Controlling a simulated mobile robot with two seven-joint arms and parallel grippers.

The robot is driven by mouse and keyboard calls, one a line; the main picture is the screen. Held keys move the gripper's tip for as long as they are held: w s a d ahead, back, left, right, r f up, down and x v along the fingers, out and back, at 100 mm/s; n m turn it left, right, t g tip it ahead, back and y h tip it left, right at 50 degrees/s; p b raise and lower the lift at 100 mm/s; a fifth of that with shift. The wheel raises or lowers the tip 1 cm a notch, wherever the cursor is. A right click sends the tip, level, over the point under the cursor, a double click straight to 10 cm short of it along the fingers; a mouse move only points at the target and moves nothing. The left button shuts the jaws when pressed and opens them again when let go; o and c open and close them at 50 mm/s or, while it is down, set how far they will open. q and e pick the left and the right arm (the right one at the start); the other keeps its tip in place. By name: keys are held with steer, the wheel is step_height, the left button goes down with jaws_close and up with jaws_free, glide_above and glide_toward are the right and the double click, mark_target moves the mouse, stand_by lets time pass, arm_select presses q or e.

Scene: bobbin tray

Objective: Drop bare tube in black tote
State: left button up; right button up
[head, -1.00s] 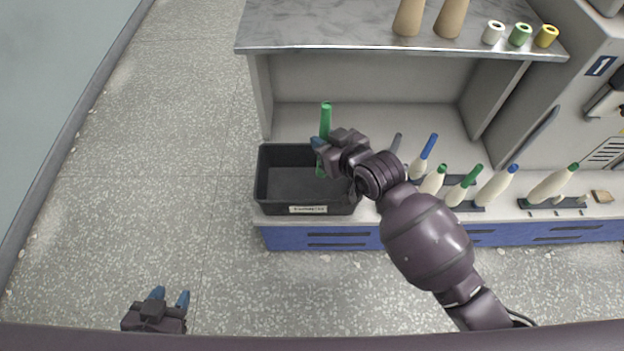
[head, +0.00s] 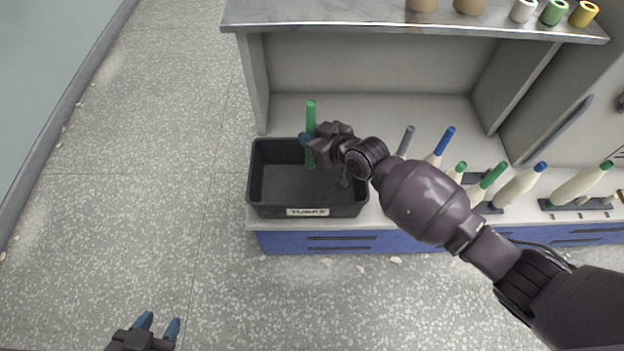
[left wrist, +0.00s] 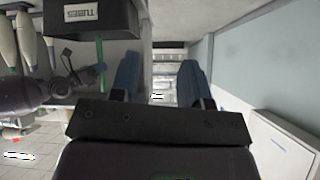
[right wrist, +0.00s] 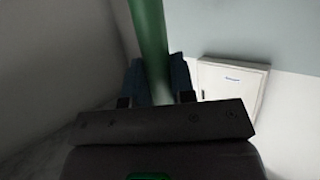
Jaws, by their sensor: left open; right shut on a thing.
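A bare green tube (head: 311,116) stands roughly upright in my right gripper (head: 308,140), which is shut on it. The tube also shows between the fingers in the right wrist view (right wrist: 150,40). The black tote (head: 308,212), labelled TUBES, sits on the low shelf, and the tube is over its opening in the head view. I cannot tell how far the tube's lower end is above the tote floor. My left gripper (head: 157,328) is open and empty, low at the left over the floor. The tote also shows in the left wrist view (left wrist: 100,18).
Several cream bobbins (head: 520,188) with blue or green tube tips stand in a row right of the tote. A metal worktop (head: 400,18) overhangs behind, carrying cones and small spools (head: 553,12). Open floor (head: 130,180) lies to the left.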

step_height(320, 180, down, 4)
steer(key=shift+s+r+b, duration=0.1)
steer(key=shift+s+b, duration=0.05)
steer(key=shift+b, duration=0.55)
steer(key=shift+f, duration=0.35)
steer(key=shift+f+b, duration=0.25)
steer(key=shift+b, duration=0.15)
arm_select(q)
steer(key=shift+w+d+m, duration=0.4)
steer(key=shift+w, duration=0.2)
arm_select(e)
steer(key=shift+r, duration=0.15)
